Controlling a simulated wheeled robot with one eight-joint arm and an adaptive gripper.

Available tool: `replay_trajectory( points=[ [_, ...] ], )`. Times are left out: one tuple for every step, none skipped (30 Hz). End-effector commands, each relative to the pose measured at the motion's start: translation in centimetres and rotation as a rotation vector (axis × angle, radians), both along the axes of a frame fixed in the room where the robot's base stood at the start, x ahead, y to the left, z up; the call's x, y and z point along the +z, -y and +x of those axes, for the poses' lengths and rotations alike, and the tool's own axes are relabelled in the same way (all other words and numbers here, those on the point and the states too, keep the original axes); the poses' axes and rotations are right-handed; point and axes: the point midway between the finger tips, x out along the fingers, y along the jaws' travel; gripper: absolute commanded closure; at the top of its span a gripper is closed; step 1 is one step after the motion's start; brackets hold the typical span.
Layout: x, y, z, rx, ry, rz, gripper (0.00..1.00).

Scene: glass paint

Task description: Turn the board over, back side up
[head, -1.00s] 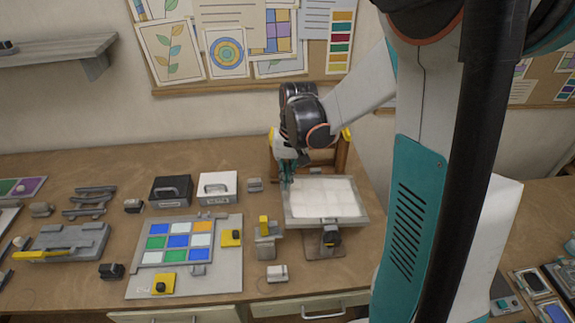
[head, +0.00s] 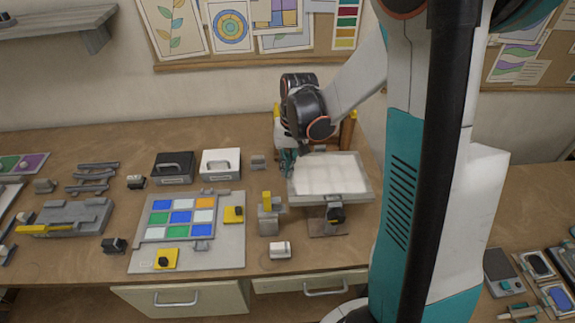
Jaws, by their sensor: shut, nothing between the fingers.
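A pale, white-faced board (head: 330,175) in a grey frame is carried on a stand (head: 328,222) right of the middle of the bench. Its white, gridded face is turned up, and I cannot tell from here how far it tilts. My gripper (head: 287,163), with teal fingers, points down at the board's back left corner. It is shut and empty, close beside the left edge; I cannot tell if it touches. My arm hides part of what lies behind the board.
A panel with coloured tiles (head: 180,218) lies left of the stand. A grey block with a yellow top (head: 269,215) and a small white block (head: 280,249) stand close to the board. A white case (head: 221,163) and a black case (head: 173,168) are behind.

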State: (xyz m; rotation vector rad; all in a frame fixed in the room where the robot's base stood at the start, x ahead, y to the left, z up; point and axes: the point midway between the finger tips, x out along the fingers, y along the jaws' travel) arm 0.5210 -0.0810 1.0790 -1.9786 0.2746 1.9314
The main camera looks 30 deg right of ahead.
Motion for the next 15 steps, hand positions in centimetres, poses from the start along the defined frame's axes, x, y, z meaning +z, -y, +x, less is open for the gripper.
replay_trajectory(
  points=[
    [-0.70, -0.14, 0.05, 0.001, 0.000, 0.000, 1.00],
    [-0.78, -0.18, 0.07, 0.001, 0.000, 0.000, 1.00],
    [-0.81, -0.22, 0.09, 0.001, 0.000, 0.000, 1.00],
    [-0.77, -0.22, 0.09, 0.001, 0.000, 0.000, 1.00],
    [-0.72, -0.23, 0.10, 0.000, 0.000, 0.000, 1.00],
    [-0.64, -0.23, 0.10, 0.000, 0.000, 0.000, 1.00],
    [-0.61, -0.23, 0.09, 0.000, 0.000, 0.000, 1.00],
    [-0.61, -0.23, 0.09, 0.000, 0.000, 0.000, 1.00],
    [-0.60, -0.22, 0.09, 0.000, 0.000, 0.000, 1.00],
    [-0.60, -0.22, 0.09, 0.000, 0.000, 0.000, 1.00],
    [-0.59, -0.22, 0.09, 0.000, 0.000, 0.000, 1.00],
    [-0.58, -0.22, 0.09, 0.000, 0.000, 0.000, 1.00],
    [-0.53, -0.22, 0.10, 0.000, 0.000, 0.000, 1.00],
    [-0.44, -0.22, 0.11, 0.000, 0.000, 0.000, 1.00],
    [-0.24, -0.23, 0.14, 0.000, 0.000, 0.000, 1.00]
  ],
)
